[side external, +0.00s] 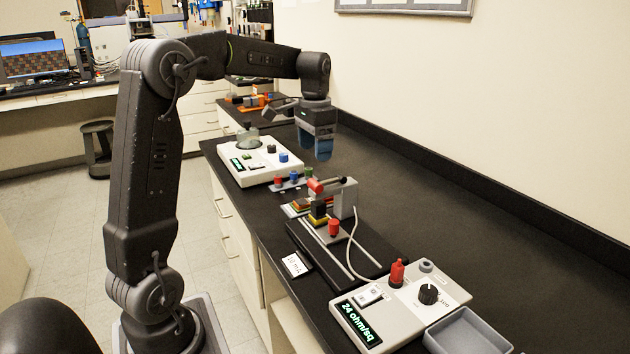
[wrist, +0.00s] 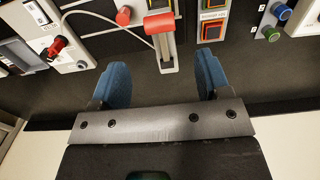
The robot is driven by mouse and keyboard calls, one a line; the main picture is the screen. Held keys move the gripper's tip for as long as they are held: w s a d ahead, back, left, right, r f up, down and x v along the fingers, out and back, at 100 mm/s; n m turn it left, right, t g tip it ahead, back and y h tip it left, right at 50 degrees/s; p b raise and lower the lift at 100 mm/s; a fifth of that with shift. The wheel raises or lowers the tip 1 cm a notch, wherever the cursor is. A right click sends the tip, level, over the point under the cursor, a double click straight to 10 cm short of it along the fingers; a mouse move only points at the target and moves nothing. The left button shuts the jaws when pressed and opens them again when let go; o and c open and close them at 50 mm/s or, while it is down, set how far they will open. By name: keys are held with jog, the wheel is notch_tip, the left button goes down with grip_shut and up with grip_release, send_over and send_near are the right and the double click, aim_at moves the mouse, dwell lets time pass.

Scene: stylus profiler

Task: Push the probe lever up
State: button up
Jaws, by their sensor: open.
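The probe lever is a short bar with a red grip (side external: 315,186), on a grey post (side external: 347,199) of the probe stand. The bar looks roughly level, extending left from the post. In the wrist view the lever's red grip (wrist: 158,22) is at the top, beyond the fingers and between them sideways. A red knob (side external: 333,228) stands on the stand's front part and also shows in the wrist view (wrist: 124,15). My gripper (side external: 322,157) is above and behind the lever, pointing down, apart from it. Its blue fingers (wrist: 162,75) are spread and empty.
A meter box (side external: 400,305) with a display and dial is at front right, joined by a white cable. A grey tray (side external: 468,335) is beside it. A white instrument (side external: 258,162) is behind the stand. Coloured samples lie by the stand. The bench (side external: 440,215) is clear toward the wall.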

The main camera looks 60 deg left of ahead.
aim_at(315, 181)
notch_tip(315, 181, down, 9)
dwell(0.3)
jog(key=shift+c, duration=0.3)
jog(key=c, duration=1.2)
